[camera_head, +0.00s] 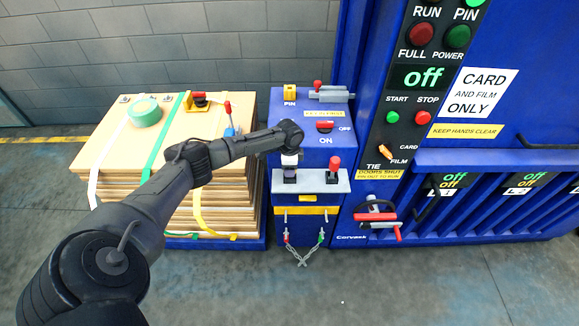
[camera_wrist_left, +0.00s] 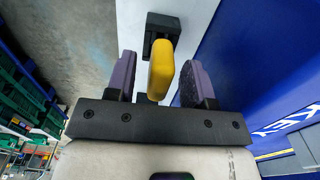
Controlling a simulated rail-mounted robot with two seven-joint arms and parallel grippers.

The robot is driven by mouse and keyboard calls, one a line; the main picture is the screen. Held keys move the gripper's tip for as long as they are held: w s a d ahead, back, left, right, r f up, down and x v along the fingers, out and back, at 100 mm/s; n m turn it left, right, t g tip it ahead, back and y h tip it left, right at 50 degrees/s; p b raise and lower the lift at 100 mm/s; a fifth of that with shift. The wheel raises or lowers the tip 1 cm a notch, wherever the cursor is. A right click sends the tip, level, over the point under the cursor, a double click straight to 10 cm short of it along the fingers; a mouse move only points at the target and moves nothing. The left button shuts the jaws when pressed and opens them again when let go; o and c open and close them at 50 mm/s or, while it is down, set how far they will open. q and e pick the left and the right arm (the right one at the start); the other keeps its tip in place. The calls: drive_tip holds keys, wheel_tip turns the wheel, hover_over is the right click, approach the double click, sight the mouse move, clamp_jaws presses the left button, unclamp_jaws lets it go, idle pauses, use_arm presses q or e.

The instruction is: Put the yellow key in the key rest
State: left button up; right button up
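The yellow key (camera_wrist_left: 160,70) stands between my left gripper's two purple-padded fingers in the left wrist view. A gap shows on its left side, and it lies close to the right finger. A black block (camera_wrist_left: 162,28) sits just beyond it on a pale plate. My left gripper (camera_wrist_left: 158,80) is open around the key. The yellow key is hidden there. I cannot single out the key rest. My right gripper is not in view.
A red-topped handle (camera_head: 334,164) stands beside the left gripper on the same plate. A red switch (camera_head: 325,126) and grey latch (camera_head: 331,94) are behind. A cardboard stack (camera_head: 100,150) with green tape (camera_head: 145,112) stands left, and the blue machine (camera_head: 400,205) right.

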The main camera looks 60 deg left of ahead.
use_arm(q)
wheel_tip(320, 180, up, 14)
idle(0.8)
drive_tip(key=shift+f, duration=0.15)
idle(0.4)
